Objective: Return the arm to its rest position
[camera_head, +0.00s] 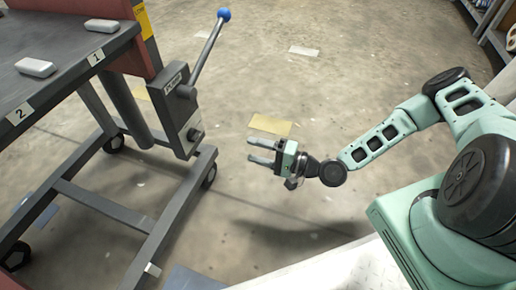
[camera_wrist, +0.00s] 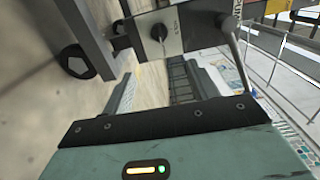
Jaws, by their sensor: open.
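My gripper (camera_head: 262,151) is open and empty in the head view. It hangs in free air to the right of the calender press's control box (camera_head: 175,110), apart from it, with its fingers pointing left. My green arm reaches in from the right side, bent at the elbow. The wrist view shows the gripper's green housing across the bottom. The control box (camera_wrist: 165,35) with a dark knob is at the top of that view.
The press lever (camera_head: 207,52) with a blue ball tip slants up right from the box. The dark table (camera_head: 50,85) bears pale grey blocks (camera_head: 36,67) near labels 1 and 2. Its wheeled frame stands left. Concrete floor (camera_head: 320,90) is open around the gripper; shelving stands top right.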

